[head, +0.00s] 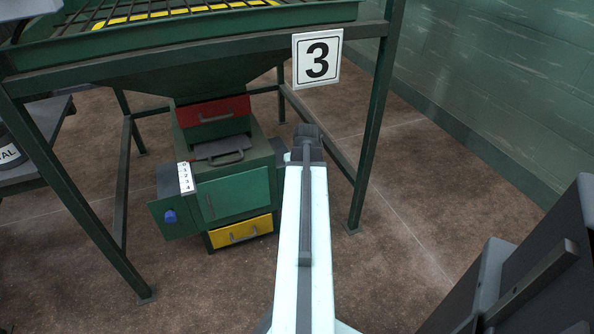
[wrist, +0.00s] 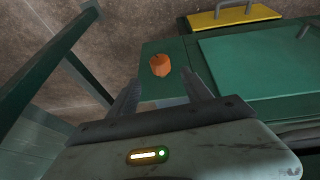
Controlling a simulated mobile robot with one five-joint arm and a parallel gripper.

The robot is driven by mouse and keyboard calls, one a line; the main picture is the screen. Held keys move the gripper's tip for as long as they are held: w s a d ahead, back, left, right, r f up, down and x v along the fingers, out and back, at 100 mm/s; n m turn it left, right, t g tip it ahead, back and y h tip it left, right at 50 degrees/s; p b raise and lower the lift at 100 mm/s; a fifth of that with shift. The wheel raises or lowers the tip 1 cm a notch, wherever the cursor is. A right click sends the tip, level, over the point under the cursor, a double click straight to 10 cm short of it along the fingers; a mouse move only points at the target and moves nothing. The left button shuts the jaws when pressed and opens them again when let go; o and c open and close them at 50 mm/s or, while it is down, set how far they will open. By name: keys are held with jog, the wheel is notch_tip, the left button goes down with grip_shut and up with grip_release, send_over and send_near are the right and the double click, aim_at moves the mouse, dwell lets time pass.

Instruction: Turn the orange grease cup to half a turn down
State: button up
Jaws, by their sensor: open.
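The orange grease cup (wrist: 160,65) shows in the wrist view as a small faceted knob with a dark spot on its top. It sits on a narrow green plate (wrist: 162,88) beside the larger green box. My gripper (wrist: 161,76) is open and empty in the wrist view. Its two dark fingers point toward the cup, one on each side of it in the picture. I cannot tell how far the fingertips are from the cup. In the head view the cup is not visible, and my arm covers that side of the box.
The green box (head: 236,195) has a yellow drawer (head: 240,231), a red panel (head: 213,111) and a blue knob (head: 170,216). Green frame legs (head: 371,125) surround it, with a "3" sign (head: 317,59) above.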

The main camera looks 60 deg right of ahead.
jog(key=b+x, duration=0.7)
jog(key=x, duration=0.1)
jog(key=shift+f+b, duration=0.1)
jog(key=shift+b, duration=0.3)
grip_shut()
